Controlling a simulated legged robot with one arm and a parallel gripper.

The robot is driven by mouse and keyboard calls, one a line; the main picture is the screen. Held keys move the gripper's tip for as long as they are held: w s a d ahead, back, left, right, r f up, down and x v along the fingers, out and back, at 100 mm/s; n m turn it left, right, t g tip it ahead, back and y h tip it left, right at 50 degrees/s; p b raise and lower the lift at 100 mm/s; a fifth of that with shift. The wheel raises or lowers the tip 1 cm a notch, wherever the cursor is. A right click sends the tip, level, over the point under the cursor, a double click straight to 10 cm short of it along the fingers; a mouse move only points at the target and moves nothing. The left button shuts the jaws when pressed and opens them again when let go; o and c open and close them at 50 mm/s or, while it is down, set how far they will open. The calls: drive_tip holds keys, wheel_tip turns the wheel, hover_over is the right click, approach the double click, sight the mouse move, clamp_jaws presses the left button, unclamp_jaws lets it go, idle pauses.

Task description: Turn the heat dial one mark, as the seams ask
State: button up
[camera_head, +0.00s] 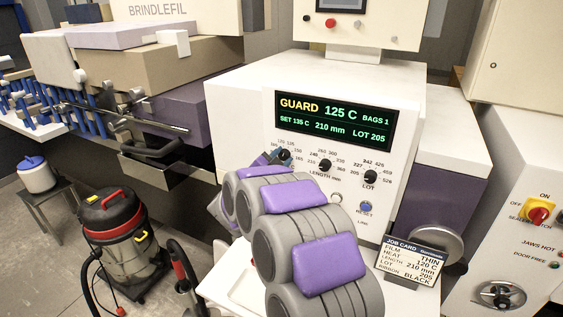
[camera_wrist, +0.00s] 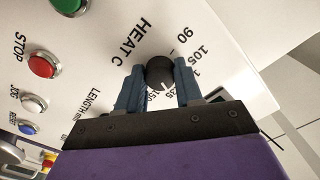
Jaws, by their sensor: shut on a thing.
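The heat dial (camera_wrist: 160,72) is a round black knob beside the lettering HEAT C. In the wrist view my gripper (camera_wrist: 160,80) has its two blue-grey fingers on either side of the dial, shut on it. The dial's white pointer line faces the gripper, near the marks 135 and 150; the fingers hide part of the scale. In the head view my gripper (camera_head: 272,158) is at the dial, mostly behind my arm. The display (camera_head: 335,122) reads GUARD 125 C, BAGS 1, SET 135 C, 210 mm, LOT 205. No seams are clearly visible.
The length dial (camera_head: 325,165) and lot dial (camera_head: 370,177) sit right of the heat dial. A job card (camera_head: 412,262) lists film thin, heat 120 C. A red stop button (camera_wrist: 42,64) is on the panel. A vacuum cleaner (camera_head: 124,240) stands on the floor at left.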

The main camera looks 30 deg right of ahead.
drive_tip(key=shift+f, duration=0.15)
drive_tip(key=o, duration=0.9)
drive_tip(key=shift+s+a+r, duration=0.2)
drive_tip(key=shift+s, duration=0.05)
drive_tip(key=shift+o, duration=0.7)
drive_tip(key=shift+w, duration=0.15)
drive_tip(key=p+v, duration=0.2)
drive_tip(key=v, duration=1.5)
drive_tip(key=shift+a, duration=0.3)
drive_tip(key=shift+f, duration=0.2)
